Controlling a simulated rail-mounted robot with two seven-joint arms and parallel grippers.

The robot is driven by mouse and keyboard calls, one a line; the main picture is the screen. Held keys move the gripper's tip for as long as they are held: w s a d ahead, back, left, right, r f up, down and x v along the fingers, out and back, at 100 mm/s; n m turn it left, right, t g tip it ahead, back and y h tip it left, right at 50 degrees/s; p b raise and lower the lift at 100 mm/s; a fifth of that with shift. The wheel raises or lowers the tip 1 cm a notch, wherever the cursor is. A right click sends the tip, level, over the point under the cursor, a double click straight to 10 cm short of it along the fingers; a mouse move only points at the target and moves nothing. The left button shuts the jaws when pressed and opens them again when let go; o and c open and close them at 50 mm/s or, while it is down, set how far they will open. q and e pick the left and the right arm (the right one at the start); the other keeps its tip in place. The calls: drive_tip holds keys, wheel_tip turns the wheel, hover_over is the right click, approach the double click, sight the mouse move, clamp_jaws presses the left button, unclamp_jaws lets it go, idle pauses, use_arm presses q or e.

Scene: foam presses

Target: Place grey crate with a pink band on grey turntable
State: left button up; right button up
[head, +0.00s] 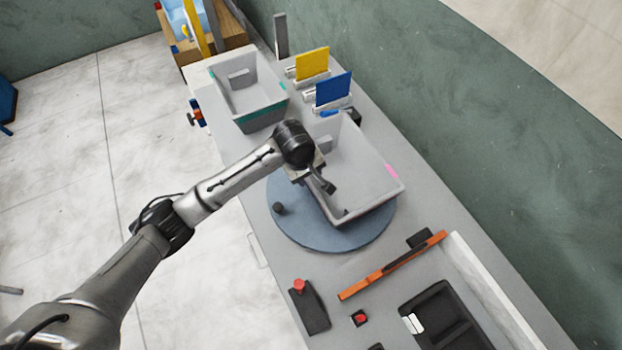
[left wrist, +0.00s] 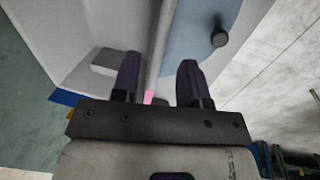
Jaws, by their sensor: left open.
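The grey crate with a pink band (head: 365,165) sits on the round grey-blue turntable (head: 300,232) in the head view, empty inside as far as I see. Its pink band shows on the right wall. My left gripper (head: 326,186) is at the crate's near left wall. In the left wrist view my left gripper (left wrist: 158,80) is open, with one finger on each side of the crate's wall (left wrist: 163,35). The turntable (left wrist: 195,50) with its dark knob (left wrist: 220,37) lies beside the crate there. My right gripper is not in view.
A grey crate with a teal band (head: 250,95) stands behind on the bench. Yellow (head: 312,64) and blue (head: 333,90) panels stand at the back. An orange bar (head: 392,265), a black box with a red button (head: 310,305) and a black tray (head: 440,315) lie in front.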

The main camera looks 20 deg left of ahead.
use_arm(q)
drive_tip(key=shift+s+a+r, duration=0.1)
drive_tip(key=shift+r, duration=0.55)
drive_tip(key=shift+s+a+r, duration=0.1)
drive_tip(key=shift+r, duration=0.5)
drive_tip(key=s+d+f+m+t+h, duration=0.15)
drive_tip(key=s+f+m, duration=0.25)
drive_tip(key=s, duration=0.4)
drive_tip(key=s+d+f+m+g, duration=0.1)
drive_tip(key=s+d+f+m, duration=0.15)
drive_tip(key=s+f, duration=0.4)
drive_tip(key=s+a+r+m+y, duration=0.1)
drive_tip(key=s+a, duration=0.3)
drive_tip(key=s, duration=0.5)
drive_tip(key=s+a+m+t+y, duration=0.1)
drive_tip(key=s+a+m, duration=0.3)
drive_tip(key=s, duration=0.5)
drive_tip(key=shift+r+m+y, duration=0.35)
drive_tip(key=shift+r, duration=0.05)
drive_tip(key=shift+d, duration=0.1)
